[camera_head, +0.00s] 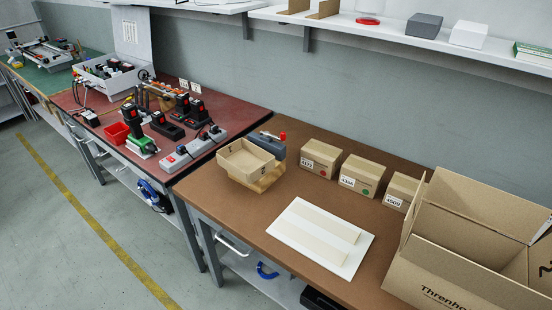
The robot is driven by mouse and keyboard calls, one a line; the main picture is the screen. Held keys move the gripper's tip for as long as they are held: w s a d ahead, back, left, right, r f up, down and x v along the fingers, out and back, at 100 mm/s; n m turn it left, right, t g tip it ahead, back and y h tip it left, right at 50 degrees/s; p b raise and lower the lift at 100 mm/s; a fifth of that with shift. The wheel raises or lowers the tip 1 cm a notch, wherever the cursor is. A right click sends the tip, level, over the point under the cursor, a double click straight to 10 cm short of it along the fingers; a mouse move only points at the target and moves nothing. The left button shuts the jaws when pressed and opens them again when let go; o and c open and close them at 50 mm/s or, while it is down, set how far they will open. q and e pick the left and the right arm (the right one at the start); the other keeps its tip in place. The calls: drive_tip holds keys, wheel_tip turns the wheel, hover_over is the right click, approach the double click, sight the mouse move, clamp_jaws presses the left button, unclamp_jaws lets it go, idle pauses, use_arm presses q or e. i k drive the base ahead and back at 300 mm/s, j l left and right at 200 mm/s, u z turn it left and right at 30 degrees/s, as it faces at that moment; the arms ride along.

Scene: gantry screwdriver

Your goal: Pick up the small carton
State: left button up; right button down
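Three small closed brown cartons stand in a row along the back of the brown table: a left carton (321,157), a middle carton (362,174) and a right carton (401,188). Each bears a white number label. The left one has a red dot, the middle one a green dot. The right one is partly hidden by a large open carton (450,283) at the right. A small open-topped carton (246,161) sits on a wooden block or stand at the table's left end. Neither of my grippers is in view.
A white board (342,259) with pale strips lies flat on the brown table (262,211). A grey tape dispenser (268,143) stands behind the small open carton. The red-topped bench (240,117) at left holds tools. A shelf (396,34) overhangs the back.

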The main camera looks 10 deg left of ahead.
sight(251, 157)
drive_tip(key=i+j+z, duration=0.1)
drive_tip(key=j+z, duration=0.15)
drive_tip(key=z, duration=0.25)
drive_tip(key=j+z, duration=0.25)
drive_tip(key=z, duration=0.25)
drive_tip(key=j+z, duration=0.3)
drive_tip(key=z, duration=0.2)
drive_tip(key=j+z, duration=0.3)
drive_tip(key=z, duration=0.2)
